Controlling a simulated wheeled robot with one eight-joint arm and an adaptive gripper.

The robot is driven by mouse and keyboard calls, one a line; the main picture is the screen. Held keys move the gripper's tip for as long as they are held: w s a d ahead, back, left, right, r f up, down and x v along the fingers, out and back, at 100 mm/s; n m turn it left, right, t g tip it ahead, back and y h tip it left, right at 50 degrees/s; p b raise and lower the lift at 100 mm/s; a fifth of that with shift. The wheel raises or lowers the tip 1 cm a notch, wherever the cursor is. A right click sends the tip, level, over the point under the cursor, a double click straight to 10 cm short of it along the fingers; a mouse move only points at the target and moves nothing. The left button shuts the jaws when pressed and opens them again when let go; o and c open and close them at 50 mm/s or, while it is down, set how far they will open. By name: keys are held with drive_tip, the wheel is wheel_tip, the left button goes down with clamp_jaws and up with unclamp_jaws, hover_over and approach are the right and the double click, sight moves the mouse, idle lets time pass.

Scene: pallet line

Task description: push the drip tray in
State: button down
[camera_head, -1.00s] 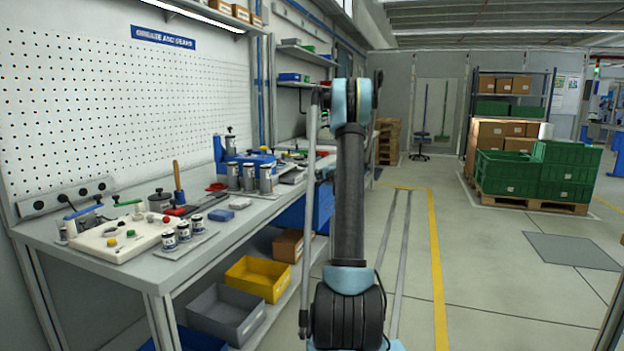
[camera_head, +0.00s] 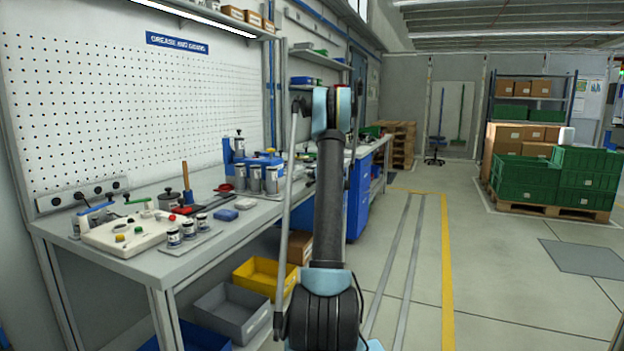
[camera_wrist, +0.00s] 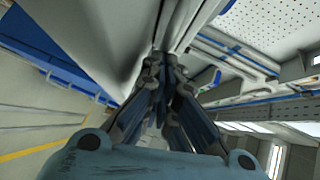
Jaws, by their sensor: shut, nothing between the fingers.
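I cannot pick out the drip tray for certain in either view. A blue stand (camera_head: 229,153) with several grey canisters (camera_head: 262,181) stands on the workbench, left of my arm in the head view. A drip tray under it does not show clearly. My gripper (camera_wrist: 160,58) shows in the wrist view, with its dark fingers brought together and nothing visible between them. It points toward a pale grey surface. In the head view my own arm hides the gripper, so its distance to the stand cannot be told.
The workbench (camera_head: 180,262) runs along the left under a pegboard (camera_head: 120,110). A white unit (camera_head: 118,237) and small jars stand at its near end. Yellow (camera_head: 264,274) and grey (camera_head: 230,310) bins sit below. Green crates (camera_head: 525,177) stand far right. The floor between is clear.

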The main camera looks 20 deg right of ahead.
drive_tip(key=shift+w+a, duration=0.1)
drive_tip(key=shift+a, duration=0.2)
drive_tip(key=s+d+r, duration=0.1)
drive_tip(key=s+d, duration=0.1)
drive_tip(key=s, duration=0.4)
drive_tip(key=s+d+r, duration=0.1)
drive_tip(key=s+d, duration=0.2)
drive_tip(key=s, duration=0.3)
drive_tip(key=s+a+n+g+y, duration=0.3)
drive_tip(key=s+a+n+g, duration=0.5)
drive_tip(key=s+a, duration=1.85)
drive_tip(key=s+f+n+g+h, duration=0.1)
drive_tip(key=s+f, duration=0.4)
drive_tip(key=s, duration=0.6)
drive_tip(key=s+a+f+n+g+h, duration=0.1)
drive_tip(key=s+f, duration=0.4)
drive_tip(key=s, duration=0.6)
drive_tip(key=s+f+n+g+h, duration=0.2)
drive_tip(key=s+f+n+g, duration=0.2)
drive_tip(key=s, duration=0.8)
drive_tip(key=shift+a+f+n, duration=0.25)
drive_tip(key=shift+f+n, duration=0.2)
drive_tip(key=shift+n, duration=0.15)
